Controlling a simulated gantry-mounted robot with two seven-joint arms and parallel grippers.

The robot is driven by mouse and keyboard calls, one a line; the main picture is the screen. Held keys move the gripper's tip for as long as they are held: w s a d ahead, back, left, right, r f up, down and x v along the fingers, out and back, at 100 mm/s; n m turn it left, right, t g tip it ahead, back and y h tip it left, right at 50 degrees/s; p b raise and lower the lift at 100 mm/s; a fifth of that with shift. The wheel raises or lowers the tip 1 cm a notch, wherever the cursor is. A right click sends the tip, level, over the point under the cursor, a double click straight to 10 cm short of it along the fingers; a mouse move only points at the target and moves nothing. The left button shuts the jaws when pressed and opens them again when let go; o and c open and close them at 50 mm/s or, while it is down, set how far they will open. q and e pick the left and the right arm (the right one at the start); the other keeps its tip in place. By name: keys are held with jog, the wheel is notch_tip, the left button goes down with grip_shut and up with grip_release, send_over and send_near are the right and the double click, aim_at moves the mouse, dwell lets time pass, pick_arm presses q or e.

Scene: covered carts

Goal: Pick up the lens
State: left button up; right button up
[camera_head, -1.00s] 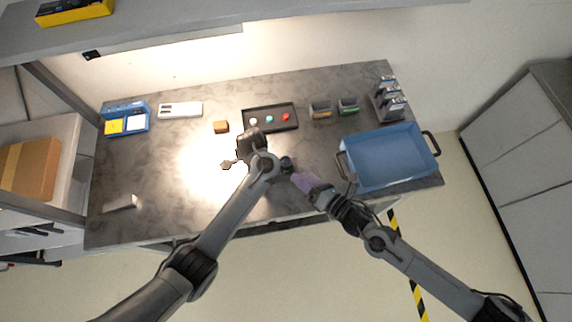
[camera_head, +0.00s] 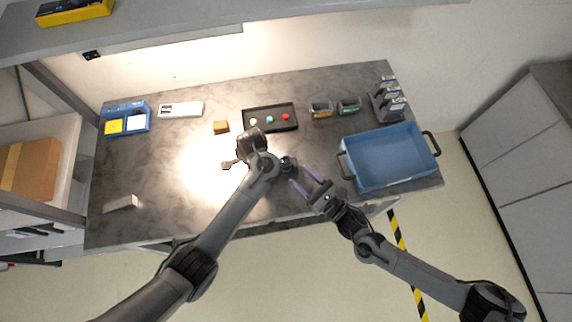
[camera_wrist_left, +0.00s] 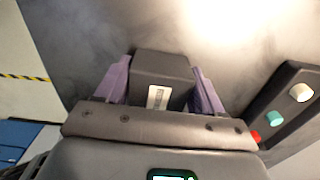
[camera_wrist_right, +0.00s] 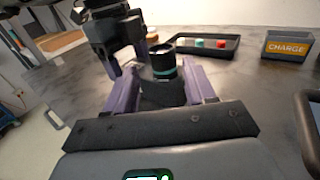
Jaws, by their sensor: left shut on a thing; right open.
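The lens (camera_head: 288,163), a dark cylinder with a teal ring, stands upright on the table right of my left wrist. In the right wrist view the lens (camera_wrist_right: 163,62) shows just beyond the space between my right fingers. My right gripper (camera_head: 302,178) is open and empty, its purple fingertips pointing at the lens and close to it; I cannot tell if they touch. My left gripper (camera_wrist_left: 160,85) is shut on a dark grey block (camera_wrist_left: 162,72) with a white label. In the head view my left arm mostly hides that block.
A black tray (camera_head: 270,128) with small coloured pieces lies behind. Two small labelled bins (camera_head: 348,105), a grey rack (camera_head: 388,100) and a blue crate (camera_head: 390,160) stand at the right. The table's left front is mostly clear.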

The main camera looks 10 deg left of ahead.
aim_at(290, 166)
jog(key=shift+x, duration=3.15)
jog(key=shift+d, duration=0.1)
jog(key=shift+r, duration=0.1)
jog(key=c, duration=0.9)
notch_tip(290, 166, up, 10)
pick_arm(q)
jog(key=o, duration=1.1)
jog(key=shift+o, duration=0.2)
jog(key=shift+r, duration=0.1)
